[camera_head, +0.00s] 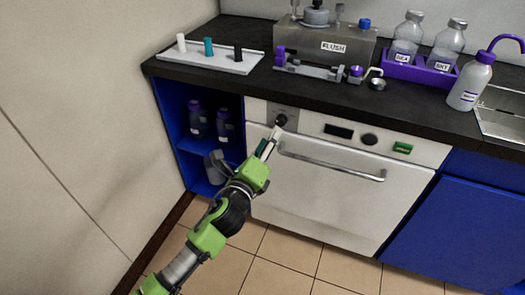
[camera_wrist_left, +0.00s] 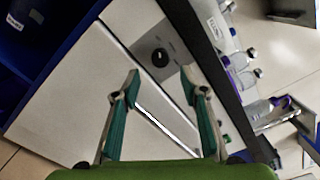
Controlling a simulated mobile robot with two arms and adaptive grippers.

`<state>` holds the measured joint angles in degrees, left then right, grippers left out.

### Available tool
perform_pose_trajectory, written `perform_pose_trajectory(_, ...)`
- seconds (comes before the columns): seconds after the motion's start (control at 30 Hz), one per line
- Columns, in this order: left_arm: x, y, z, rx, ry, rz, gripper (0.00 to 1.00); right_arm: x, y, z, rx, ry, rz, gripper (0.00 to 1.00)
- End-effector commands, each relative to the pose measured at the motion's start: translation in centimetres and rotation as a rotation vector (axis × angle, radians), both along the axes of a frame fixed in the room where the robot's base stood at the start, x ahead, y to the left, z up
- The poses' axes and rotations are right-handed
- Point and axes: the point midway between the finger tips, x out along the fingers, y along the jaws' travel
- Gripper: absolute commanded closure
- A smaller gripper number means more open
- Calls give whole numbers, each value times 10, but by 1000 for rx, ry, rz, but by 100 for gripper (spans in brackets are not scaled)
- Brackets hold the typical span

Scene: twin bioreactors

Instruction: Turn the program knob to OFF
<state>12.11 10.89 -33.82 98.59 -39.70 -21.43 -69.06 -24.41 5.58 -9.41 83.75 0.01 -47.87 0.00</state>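A black round knob (camera_head: 281,120) sits on a grey plate at the left end of the white appliance's front panel (camera_head: 312,122). In the left wrist view the knob (camera_wrist_left: 160,58) shows just beyond and between my fingertips, with small unreadable marks around it. My left gripper (camera_head: 268,146) is in front of the panel, just below and left of the knob in the head view. In the wrist view my left gripper (camera_wrist_left: 161,80) is open, with nothing between its green-padded fingers, and looks apart from the knob. My right gripper is not in view.
The panel also holds a dark display (camera_head: 339,131), a dark round dial (camera_head: 369,139) and a green switch (camera_head: 402,148). A metal bar handle (camera_head: 335,168) crosses the door below. The dark worktop (camera_head: 310,90) overhangs above. A blue open shelf (camera_head: 170,110) with bottles stands left.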

Motion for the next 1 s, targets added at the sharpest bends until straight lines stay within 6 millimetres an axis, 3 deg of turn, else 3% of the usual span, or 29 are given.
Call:
perform_pose_trajectory(0.1,-22,7,-1,0,1,-1,60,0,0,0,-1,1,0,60)
perform_pose_trajectory(0.3,-42,14,0,0,1,1,60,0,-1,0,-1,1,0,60)
perform_pose_trajectory(0.87,-45,15,0,-2,1,1,60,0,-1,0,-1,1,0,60)
perform_pose_trajectory(1.0,-50,30,-9,-96,74,54,60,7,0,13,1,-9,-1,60)
